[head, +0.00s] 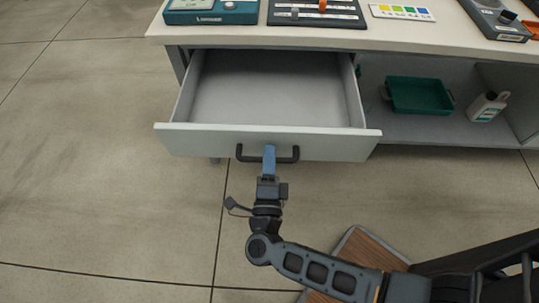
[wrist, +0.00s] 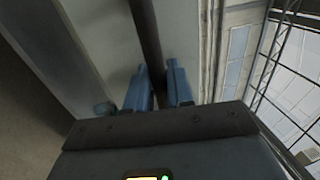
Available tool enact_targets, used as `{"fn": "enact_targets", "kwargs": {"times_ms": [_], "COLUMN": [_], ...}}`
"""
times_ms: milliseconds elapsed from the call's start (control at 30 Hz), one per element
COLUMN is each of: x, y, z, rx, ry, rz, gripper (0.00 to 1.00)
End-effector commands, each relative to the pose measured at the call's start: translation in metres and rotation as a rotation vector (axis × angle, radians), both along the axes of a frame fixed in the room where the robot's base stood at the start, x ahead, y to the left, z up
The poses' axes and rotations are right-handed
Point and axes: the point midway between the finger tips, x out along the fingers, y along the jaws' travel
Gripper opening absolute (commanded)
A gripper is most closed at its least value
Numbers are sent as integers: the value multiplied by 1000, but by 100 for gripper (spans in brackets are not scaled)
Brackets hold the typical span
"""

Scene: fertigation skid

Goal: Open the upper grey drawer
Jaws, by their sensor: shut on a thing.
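The upper grey drawer (head: 200,140) is pulled well out from under the worktop in the head view, and its inside looks empty. Its dark bar handle (head: 246,157) runs across the middle of the front panel. My gripper (head: 269,152) is at the middle of the handle with its blue fingers shut on it. In the wrist view the dark handle (wrist: 146,30) passes between the blue fingers of my gripper (wrist: 160,82), beside the pale drawer front (wrist: 90,40). The finger pads' contact with the bar is partly hidden.
A white worktop (head: 430,38) above carries a teal device (head: 211,12), a dark panel with sliders (head: 316,12), a colour chart (head: 402,12) and a grey meter (head: 497,20). An open shelf at right holds a green tray (head: 420,95) and a white bottle (head: 487,107).

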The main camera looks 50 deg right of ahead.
Motion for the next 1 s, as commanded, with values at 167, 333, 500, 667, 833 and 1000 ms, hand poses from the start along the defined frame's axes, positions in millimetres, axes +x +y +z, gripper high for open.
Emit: {"fn": "enact_targets", "kwargs": {"times_ms": [167,333,500,667,833,1000], "x": [0,0,-2,-13,-30,-43], "y": [0,0,2,17,39,55], "z": [-1,0,-1,-6,-12,-15], "rx": [1,1,1,1,1,1], "ry": [2,1,1,2,2,2], "rz": [1,1,1,2,2,0], "gripper": [35,40,40,40,40,40]}}
